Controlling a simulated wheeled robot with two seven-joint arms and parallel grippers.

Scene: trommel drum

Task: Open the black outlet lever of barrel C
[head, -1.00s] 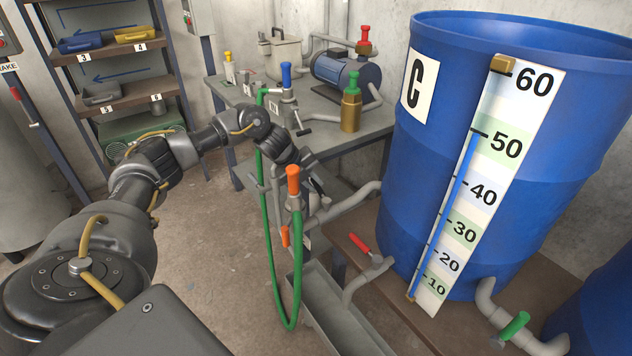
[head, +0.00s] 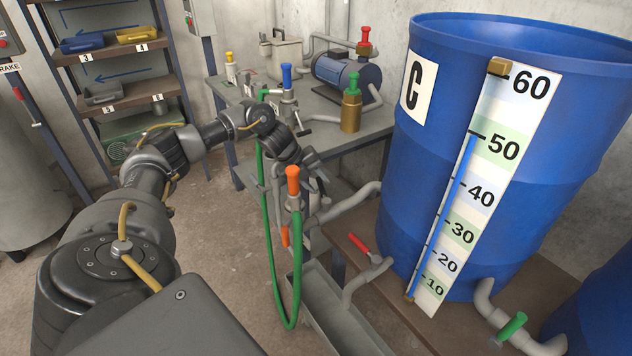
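Barrel C (head: 470,80) is the large blue drum at the right, with a white C label (head: 418,84) and a level scale (head: 483,190) whose blue column reaches about 50. A pipe with a red lever (head: 358,243) sits low at its left side, and one with a green lever (head: 513,326) low at its front right. I cannot make out a black outlet lever on barrel C. My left gripper (head: 318,188) points down beside the orange-topped fitting (head: 293,181), which partly hides it. Its fingers are too small and covered to read. My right gripper is out of view.
A green hose (head: 272,260) loops down by the orange-topped fitting. A grey trough (head: 325,305) stands below. A grey bench (head: 350,137) with a blue motor (head: 345,76) and colour-topped valves is behind. Another blue barrel (head: 605,310) is at the lower right.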

